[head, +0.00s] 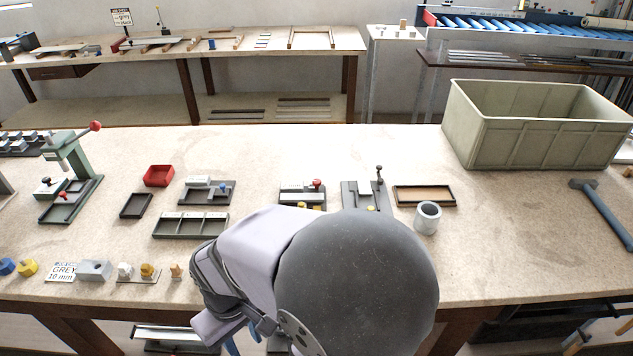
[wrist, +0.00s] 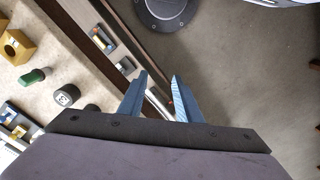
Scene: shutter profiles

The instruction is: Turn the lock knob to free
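My gripper (wrist: 158,77) has two blue fingers, apart, with nothing held between them in the wrist view. In the head view my arm covers the middle front of the bench, and only bits of the blue fingers show below it. A small red spot (wrist: 170,103) shows beside the right finger; I cannot tell whether it is a knob. In the head view a red knob (head: 317,184) stands on a small fixture, and a fixture with a black upright lever (head: 379,174) stands beside it. I cannot tell which is the lock knob.
A large grey-green crate (head: 530,145) and a hammer (head: 603,212) are at the right. A green press (head: 70,175) and several small trays are at the left. In the wrist view, a yellow block (wrist: 17,45) sits on the bench.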

